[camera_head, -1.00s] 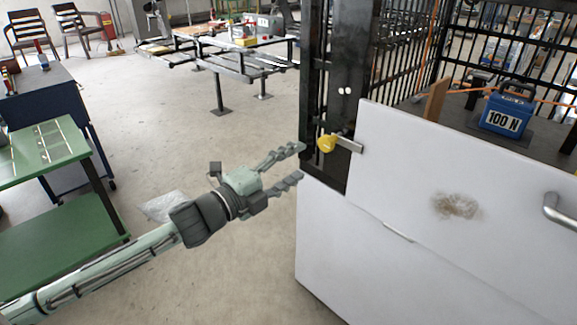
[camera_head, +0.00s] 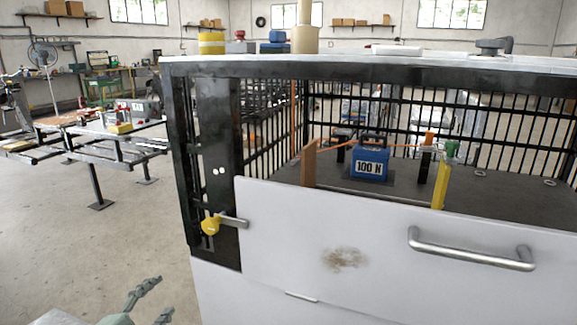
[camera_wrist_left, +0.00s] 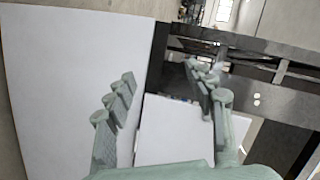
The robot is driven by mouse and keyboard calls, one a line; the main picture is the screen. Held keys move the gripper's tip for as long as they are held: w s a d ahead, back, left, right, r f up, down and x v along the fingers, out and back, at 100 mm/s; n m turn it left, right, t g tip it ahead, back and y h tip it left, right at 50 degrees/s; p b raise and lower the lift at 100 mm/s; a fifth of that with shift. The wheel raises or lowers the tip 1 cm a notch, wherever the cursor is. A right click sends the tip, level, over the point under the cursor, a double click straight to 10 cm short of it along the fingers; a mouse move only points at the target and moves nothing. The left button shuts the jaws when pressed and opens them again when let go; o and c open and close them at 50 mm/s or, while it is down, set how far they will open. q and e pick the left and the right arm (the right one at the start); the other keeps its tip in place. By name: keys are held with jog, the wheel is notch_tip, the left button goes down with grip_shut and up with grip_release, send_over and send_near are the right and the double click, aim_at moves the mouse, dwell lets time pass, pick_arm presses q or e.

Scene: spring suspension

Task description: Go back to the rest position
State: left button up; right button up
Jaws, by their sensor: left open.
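My left gripper (camera_head: 160,297) shows at the bottom left of the head view, only its pale green fingers and part of its body in the picture. It is open and empty, left of and apart from the cage. In the left wrist view both fingers of the left gripper (camera_wrist_left: 160,85) are spread, with a white surface (camera_wrist_left: 170,130) seen between them. My right gripper shows in neither view.
A black barred cage (camera_head: 212,105) has a white front panel (camera_head: 400,260) with a metal handle (camera_head: 470,250) and a yellow-knobbed latch (camera_head: 211,226). Inside stands a blue 100 N weight (camera_head: 369,160). Bare floor (camera_head: 90,250) lies left of the cage.

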pick_arm(q)
jog(key=s+a+f+n+g+y, duration=0.1)
jog(key=s+f+n+g+y, duration=0.25)
jog(key=f, duration=0.55)
jog(key=s+a+f+n+g, duration=0.1)
jog(key=s+f+n+g, duration=0.2)
jog(key=s+f+n, duration=0.35)
jog(key=s+d+f+n+g, duration=0.3)
jog(key=s+d+f+g, duration=0.1)
jog(key=s+f, duration=0.8)
jog(key=shift+s+f+g+h, duration=0.35)
jog(key=shift+s+g, duration=0.3)
jog(key=shift+g, duration=0.1)
